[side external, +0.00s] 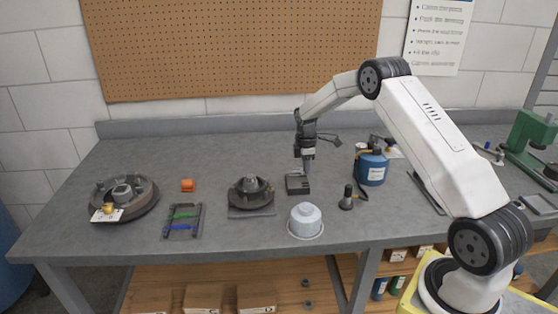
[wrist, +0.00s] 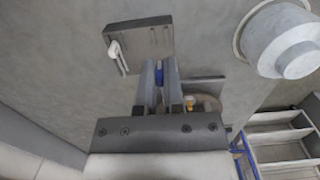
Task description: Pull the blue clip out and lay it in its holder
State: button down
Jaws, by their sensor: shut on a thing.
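My gripper (side external: 308,170) points down over the bench at a small dark block (side external: 298,184). In the wrist view my gripper (wrist: 160,66) is shut on the blue clip (wrist: 159,76), of which only a small blue part shows between the fingers. The fingertips are at the edge of the dark block (wrist: 150,38); I cannot tell whether the clip is still seated in it. A white clip (wrist: 117,56) sits on the block's left side. A dark rack (side external: 183,220) with a green and a blue bar lies front left, perhaps the holder.
A pale capped cylinder (side external: 305,221) stands in front of the block. A dark hub (side external: 250,193) is left of it, then an orange piece (side external: 188,185) and a larger hub (side external: 125,197). A blue canister (side external: 371,167) stands to the right. Bench left of the rack's back is fairly clear.

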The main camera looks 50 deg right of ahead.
aim_at(306, 185)
jog(key=shift+f, duration=1.75)
jog(key=shift+s+f, duration=0.1)
jog(key=shift+f, duration=0.8)
dwell(2.1)
